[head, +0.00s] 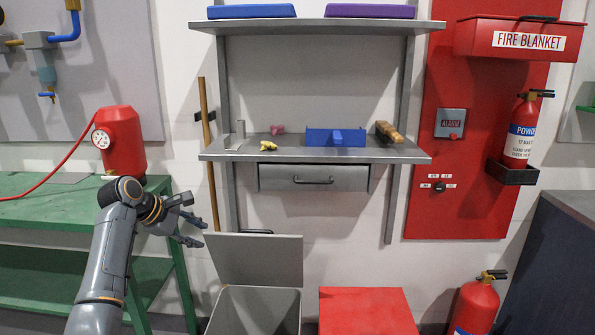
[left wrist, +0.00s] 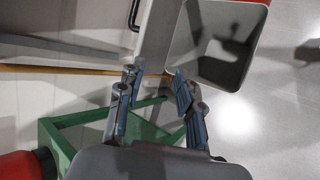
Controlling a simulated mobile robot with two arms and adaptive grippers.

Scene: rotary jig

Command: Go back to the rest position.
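My left arm comes in from the lower left in the head view. My left gripper (head: 197,220) is held in the air to the right of the green bench, in front of the wall and left of the grey shelf unit. Its two fingers are apart with nothing between them. In the left wrist view the fingers of the left gripper (left wrist: 156,76) also stand apart and empty, with the floor, the wooden pole and a green frame beyond them. My right gripper is not in either view.
A green bench (head: 60,210) with a red gauge canister (head: 122,140) stands at left. A wooden pole (head: 208,150) leans near the grey shelf (head: 225,150). Below are a grey open-lidded bin (head: 255,310) and a red box (head: 365,312). A fire extinguisher (head: 474,305) stands right.

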